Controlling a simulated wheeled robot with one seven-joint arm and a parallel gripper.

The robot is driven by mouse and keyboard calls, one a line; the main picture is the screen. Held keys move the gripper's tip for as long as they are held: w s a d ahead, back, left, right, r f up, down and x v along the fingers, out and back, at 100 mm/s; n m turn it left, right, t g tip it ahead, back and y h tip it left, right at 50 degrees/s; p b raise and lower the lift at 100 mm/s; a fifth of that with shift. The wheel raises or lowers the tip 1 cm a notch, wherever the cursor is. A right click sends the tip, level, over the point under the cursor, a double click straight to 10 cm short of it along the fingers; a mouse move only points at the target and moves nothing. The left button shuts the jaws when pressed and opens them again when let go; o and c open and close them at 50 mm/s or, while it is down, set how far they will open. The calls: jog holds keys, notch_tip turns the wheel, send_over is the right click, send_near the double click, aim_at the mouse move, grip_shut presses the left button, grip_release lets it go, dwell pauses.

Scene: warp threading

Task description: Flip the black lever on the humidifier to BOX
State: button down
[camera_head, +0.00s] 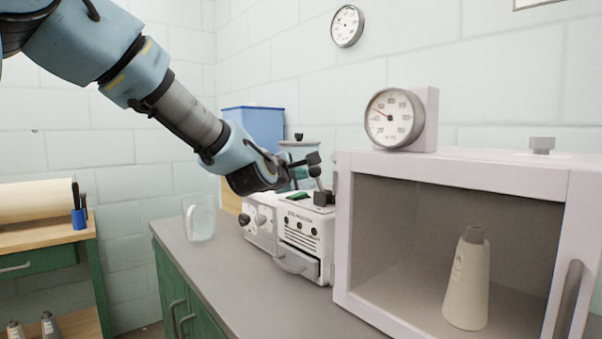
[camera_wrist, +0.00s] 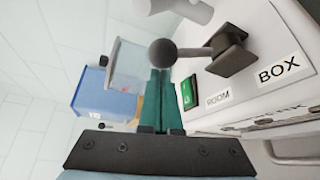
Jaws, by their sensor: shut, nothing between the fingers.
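The humidifier (camera_head: 296,226) is a white box on the counter, with a front drawer and a green switch on top. Its black lever (camera_head: 318,184) has a round knob and rises nearly upright, leaning slightly left. In the wrist view the lever's knob (camera_wrist: 162,52) is on the ROOM side, away from the BOX label (camera_wrist: 278,68). The ROOM label (camera_wrist: 217,99) is beside the green switch. My gripper (camera_head: 297,179) is at the lever's left, its teal fingers (camera_wrist: 157,90) shut and empty. The knob overlaps the fingertips in the wrist view; I cannot tell whether they touch.
A white open-fronted chamber (camera_head: 343,235) with a pale cone (camera_head: 467,280) inside stands right of the humidifier, a round gauge (camera_head: 394,118) on top. A glass mug (camera_head: 199,218) stands at left on the counter (camera_head: 225,270). A blue bin (camera_head: 262,125) is behind. The front counter strip is clear.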

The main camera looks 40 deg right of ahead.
aim_at(314, 171)
jog(key=shift+s+f+b, duration=0.1)
jog(key=shift+b, duration=0.3)
jog(key=shift+s+r+m+t+h+b, duration=0.35)
jog(key=shift+m+b, duration=0.35)
jog(key=shift+b, duration=0.7)
jog(key=shift+s, duration=0.15)
jog(key=s+m+h+b, duration=0.1)
jog(key=m+b, duration=0.1)
jog(key=b, duration=0.2)
jog(key=s+m+h+b, duration=0.1)
jog(key=b, duration=0.4)
jog(key=shift+s+a+r+m+t, duration=0.1)
jog(key=shift+s+m+t, duration=0.15)
jog(key=shift+m, duration=0.15)
jog(key=s+m+b, duration=0.1)
jog(key=b, duration=0.1)
jog(key=s+m+h+b, duration=0.1)
jog(key=m+b, duration=0.1)
jog(key=b, duration=0.1)
jog(key=m+h+b, duration=0.1)
jog(key=m+b, duration=0.1)
jog(key=b, duration=0.1)
jog(key=shift+s+a+r+h, duration=0.1)
jog(key=shift+s+r+h, duration=0.15)
jog(key=shift+s, duration=0.15)
jog(key=shift+s+r+m+g+h+b, duration=0.15)
jog(key=shift+s+m+g+h+b, duration=0.3)
jog(key=shift+m+b, duration=0.65)
jog(key=shift+r, duration=0.15)
